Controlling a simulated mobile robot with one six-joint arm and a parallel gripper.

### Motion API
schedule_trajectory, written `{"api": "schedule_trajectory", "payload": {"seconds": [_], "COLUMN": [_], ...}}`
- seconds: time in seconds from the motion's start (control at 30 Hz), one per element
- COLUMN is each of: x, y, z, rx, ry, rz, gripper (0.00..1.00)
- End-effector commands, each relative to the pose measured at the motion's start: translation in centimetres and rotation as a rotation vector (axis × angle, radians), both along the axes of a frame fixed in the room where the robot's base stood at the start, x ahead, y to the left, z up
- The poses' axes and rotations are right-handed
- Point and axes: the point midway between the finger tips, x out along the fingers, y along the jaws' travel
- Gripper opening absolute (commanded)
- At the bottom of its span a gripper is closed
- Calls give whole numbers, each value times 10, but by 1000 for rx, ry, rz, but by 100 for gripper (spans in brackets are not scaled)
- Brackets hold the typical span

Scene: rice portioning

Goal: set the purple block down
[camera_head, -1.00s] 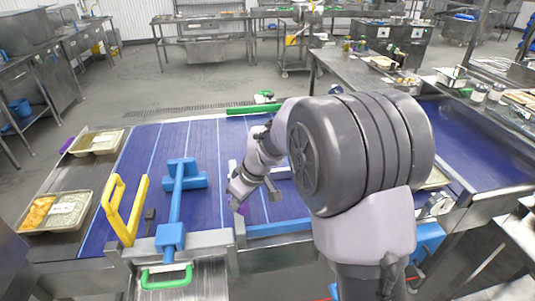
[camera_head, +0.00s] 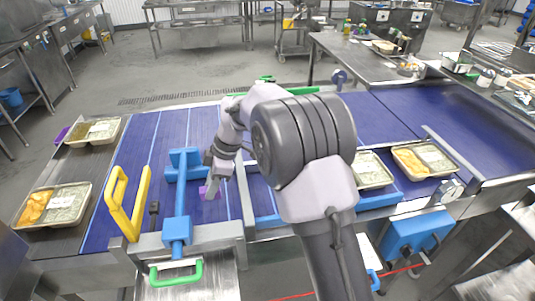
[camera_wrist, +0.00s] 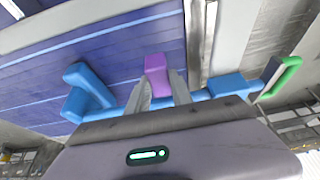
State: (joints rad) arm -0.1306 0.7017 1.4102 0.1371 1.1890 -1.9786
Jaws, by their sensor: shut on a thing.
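The purple block (camera_head: 210,192) is between the fingertips of my gripper (camera_head: 212,184), low over the blue conveyor belt (camera_head: 140,150). It is just right of the blue T-shaped bar (camera_head: 181,200). In the wrist view the purple block (camera_wrist: 155,66) stands out past the two grey fingers of my gripper (camera_wrist: 162,90), which are shut on it. The blue bar (camera_wrist: 90,92) lies to its left there, and the belt (camera_wrist: 60,50) is behind it. I cannot tell whether the block touches the belt.
A yellow handle (camera_head: 129,205) and a green handle (camera_head: 176,273) stand at the belt's near left. Filled trays (camera_head: 55,205) (camera_head: 95,131) lie along the left side, and others (camera_head: 425,160) (camera_head: 371,170) lie at right. A metal rail (camera_head: 246,192) runs close to the right of my gripper.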

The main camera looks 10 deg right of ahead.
Motion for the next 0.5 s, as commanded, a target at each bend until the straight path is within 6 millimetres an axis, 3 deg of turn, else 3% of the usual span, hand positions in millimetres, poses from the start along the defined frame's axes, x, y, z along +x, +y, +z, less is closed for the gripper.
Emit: {"api": "schedule_trajectory", "payload": {"seconds": [0.5], "x": [-1], "y": [0], "z": [-102], "rx": [0], "ry": [2], "rz": [-1], "gripper": [0]}}
